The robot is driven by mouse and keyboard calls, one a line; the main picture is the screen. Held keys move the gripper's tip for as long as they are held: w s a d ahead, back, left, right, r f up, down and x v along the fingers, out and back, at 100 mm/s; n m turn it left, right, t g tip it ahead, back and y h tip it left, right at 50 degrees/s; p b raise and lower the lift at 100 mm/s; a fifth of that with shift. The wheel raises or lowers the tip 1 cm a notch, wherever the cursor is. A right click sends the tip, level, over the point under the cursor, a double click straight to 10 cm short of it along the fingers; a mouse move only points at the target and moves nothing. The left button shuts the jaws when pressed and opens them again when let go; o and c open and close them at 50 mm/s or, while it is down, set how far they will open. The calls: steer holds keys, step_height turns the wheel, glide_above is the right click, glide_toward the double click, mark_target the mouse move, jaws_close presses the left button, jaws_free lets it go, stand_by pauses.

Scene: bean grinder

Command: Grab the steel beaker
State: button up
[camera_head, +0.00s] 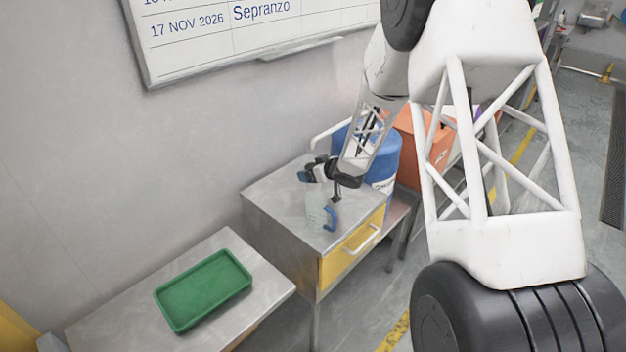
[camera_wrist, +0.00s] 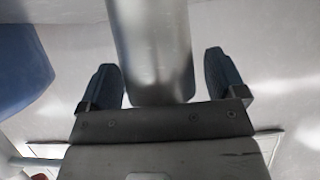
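The steel beaker (camera_wrist: 150,50) is a smooth grey cylinder in the wrist view. It shows between the two blue fingers of my gripper (camera_wrist: 160,70), with a gap on each side. The fingers are spread open and do not appear to touch it. In the head view, my gripper (camera_head: 314,173) is over the steel-topped cabinet (camera_head: 277,200).
A green tray (camera_head: 203,290) lies on a lower metal table (camera_head: 250,305) at the front left. A blue barrel (camera_head: 385,158) and an orange box (camera_head: 424,138) stand behind my wrist. The cabinet has a yellow drawer (camera_head: 338,262). The wall is close on the left.

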steer(key=c, duration=0.8)
steer(key=shift+c, duration=0.2)
steer(key=shift+r, duration=0.1)
steer(key=shift+r, duration=0.75)
steer(key=s+d+r, duration=0.1)
steer(key=s+d, duration=1.1)
steer(key=shift+s+d+r, duration=0.35)
steer(key=shift+s+r, duration=0.05)
